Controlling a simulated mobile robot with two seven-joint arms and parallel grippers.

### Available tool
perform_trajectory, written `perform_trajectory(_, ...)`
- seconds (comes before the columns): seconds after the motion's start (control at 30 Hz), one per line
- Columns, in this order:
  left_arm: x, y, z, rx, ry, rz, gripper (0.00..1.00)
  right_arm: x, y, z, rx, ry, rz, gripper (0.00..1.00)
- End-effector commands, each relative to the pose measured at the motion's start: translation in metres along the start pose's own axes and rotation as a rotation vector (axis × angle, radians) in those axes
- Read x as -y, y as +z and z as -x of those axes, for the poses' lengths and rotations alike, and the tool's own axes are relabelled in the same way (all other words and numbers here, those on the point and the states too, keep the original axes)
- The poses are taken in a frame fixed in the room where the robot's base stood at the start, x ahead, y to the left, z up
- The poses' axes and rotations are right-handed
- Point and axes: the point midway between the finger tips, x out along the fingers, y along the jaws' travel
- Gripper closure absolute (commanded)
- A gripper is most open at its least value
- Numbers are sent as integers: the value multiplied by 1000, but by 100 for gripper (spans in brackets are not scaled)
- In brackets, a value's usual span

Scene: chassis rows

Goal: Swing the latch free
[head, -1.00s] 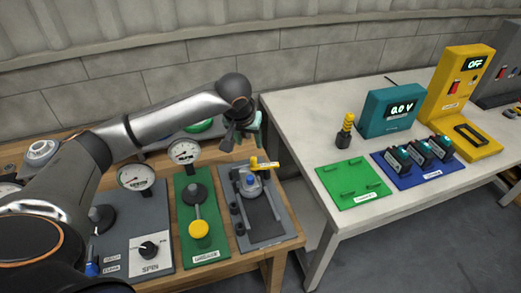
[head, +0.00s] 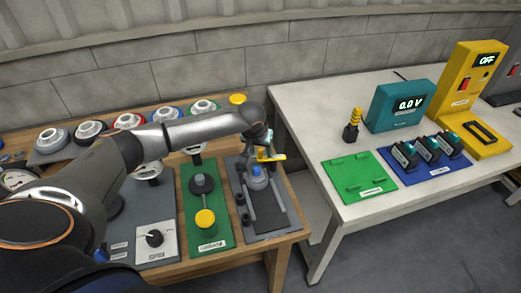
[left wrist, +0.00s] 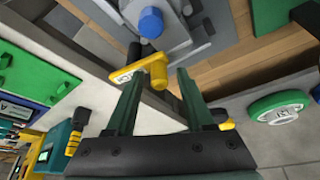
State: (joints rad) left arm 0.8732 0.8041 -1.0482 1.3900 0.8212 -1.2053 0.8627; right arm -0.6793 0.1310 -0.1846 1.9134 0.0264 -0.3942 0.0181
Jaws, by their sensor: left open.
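The yellow latch (head: 272,157) sits at the back of a dark grey plate (head: 283,217) on the wooden bench. In the left wrist view the latch arm (left wrist: 125,77) points left from its upright end. A blue knob (head: 256,170) stands just in front of it, also seen in the left wrist view (left wrist: 150,22). My left gripper (head: 266,143) is at the latch. Its open fingers (left wrist: 157,75) straddle the upright yellow end, with gaps visible between finger and latch. Whether either finger touches it cannot be told. My right gripper is not in view.
A green plate with a yellow knob (head: 205,218) lies left of the latch plate. Round gauges and coloured discs (head: 127,121) stand behind. A white table (head: 330,115) to the right holds a green plate (head: 362,175), blue tray and meter.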

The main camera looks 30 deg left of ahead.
Motion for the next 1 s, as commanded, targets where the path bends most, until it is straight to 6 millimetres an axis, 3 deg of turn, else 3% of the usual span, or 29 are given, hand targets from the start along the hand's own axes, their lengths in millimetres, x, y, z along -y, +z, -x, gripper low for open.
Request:
perform_trajectory(0.13, 0, 0, 0, 0, 0, 0, 49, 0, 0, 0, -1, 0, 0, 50)
perform_trajectory(0.6, 0, 0, 1, 0, 0, 0, 100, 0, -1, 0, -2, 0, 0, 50)
perform_trajectory(1.0, 0, 0, 1, 0, 1, -2, 100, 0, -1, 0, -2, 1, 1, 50)
